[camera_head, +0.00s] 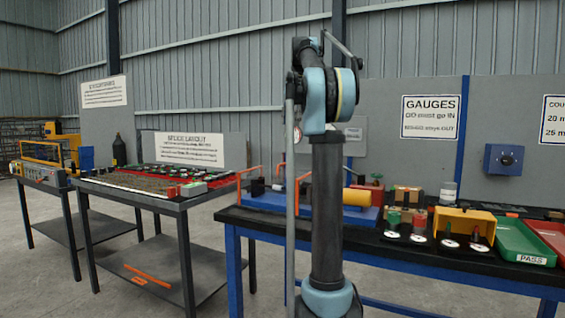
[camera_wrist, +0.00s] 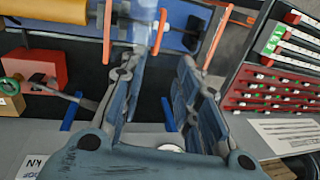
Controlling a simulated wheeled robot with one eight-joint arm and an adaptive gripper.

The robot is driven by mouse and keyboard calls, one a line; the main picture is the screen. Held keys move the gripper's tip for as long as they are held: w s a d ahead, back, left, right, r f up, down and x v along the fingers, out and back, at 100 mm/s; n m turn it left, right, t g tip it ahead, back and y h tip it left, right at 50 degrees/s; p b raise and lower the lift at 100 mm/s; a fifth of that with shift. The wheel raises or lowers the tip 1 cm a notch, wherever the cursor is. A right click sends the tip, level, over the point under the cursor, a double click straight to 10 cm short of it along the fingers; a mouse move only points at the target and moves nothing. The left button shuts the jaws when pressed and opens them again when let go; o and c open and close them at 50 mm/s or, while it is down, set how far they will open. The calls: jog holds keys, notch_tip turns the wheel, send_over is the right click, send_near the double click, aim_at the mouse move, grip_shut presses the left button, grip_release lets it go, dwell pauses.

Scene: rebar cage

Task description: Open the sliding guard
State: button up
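A blue machine bed (camera_head: 268,201) stands on the blue-legged table, with orange bars (camera_head: 239,190) standing at its left part and a yellow cylinder (camera_head: 357,197) at its right. I take the orange-barred part to be the sliding guard, but cannot be sure; my arm hides the middle of the machine in the head view. In the wrist view, an orange bar (camera_wrist: 159,32) stands just beyond my gripper (camera_wrist: 163,62), another orange bar (camera_wrist: 217,40) is to its right, and the yellow cylinder (camera_wrist: 48,9) is upper left. My gripper's fingers are apart, with nothing seen held between them.
A red block (camera_wrist: 35,68) with a green knob and a grey lever lies left of my gripper in the wrist view. A splice table (camera_head: 160,198) stands left. Gauges, a yellow holder (camera_head: 465,222) and a green tray (camera_head: 522,240) crowd the table's right side.

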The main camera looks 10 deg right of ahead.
jog(key=a+f, duration=0.1)
jog(key=f, duration=0.4)
jog(key=w+f, duration=0.1)
jog(key=f, duration=0.5)
jog(key=w+a+f, duration=0.1)
jog(key=f, duration=0.4)
jog(key=shift+a+f, duration=0.35)
jog(key=shift+f, duration=0.05)
